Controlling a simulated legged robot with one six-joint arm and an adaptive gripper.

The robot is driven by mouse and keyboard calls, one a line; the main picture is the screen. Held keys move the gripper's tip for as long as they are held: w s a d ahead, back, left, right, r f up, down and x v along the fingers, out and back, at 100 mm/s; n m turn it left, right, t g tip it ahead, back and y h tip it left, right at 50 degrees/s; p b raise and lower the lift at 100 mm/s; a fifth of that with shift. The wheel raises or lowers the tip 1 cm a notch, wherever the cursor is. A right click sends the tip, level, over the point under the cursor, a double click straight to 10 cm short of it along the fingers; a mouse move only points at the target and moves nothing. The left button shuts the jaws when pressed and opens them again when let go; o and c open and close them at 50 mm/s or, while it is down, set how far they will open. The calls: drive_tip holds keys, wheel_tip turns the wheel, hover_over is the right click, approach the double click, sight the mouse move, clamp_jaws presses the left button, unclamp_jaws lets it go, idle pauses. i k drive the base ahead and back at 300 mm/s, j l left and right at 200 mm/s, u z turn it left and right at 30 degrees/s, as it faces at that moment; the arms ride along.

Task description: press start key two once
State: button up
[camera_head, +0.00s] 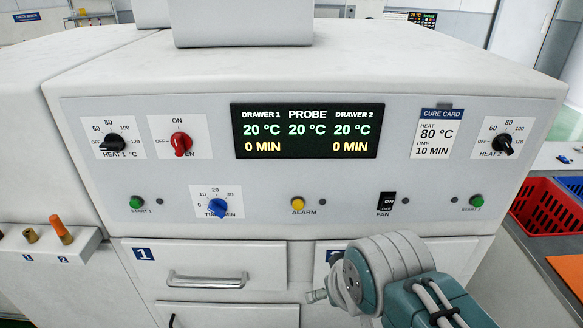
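The green START 2 key (476,201) is at the right end of the lower row on the white oven front. A small dark indicator (454,200) is just left of it and looks unlit. The display (307,130) reads 20 °C for drawer 1, probe and drawer 2, and 0 MIN for both drawers. My arm (385,278) crosses the lower right, below and left of the key and apart from it in the picture. Its fingertips do not show. I cannot tell where my gripper is.
The front also carries the green START 1 key (137,202), blue timer knob (217,208), yellow ALARM button (297,202), black FAN switch (387,202), red oven knob (181,143) and the HEAT 2 knob (504,144). A drawer handle (207,280) sticks out below.

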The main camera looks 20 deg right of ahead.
sight(479, 202)
drive_tip(key=z, duration=1.6)
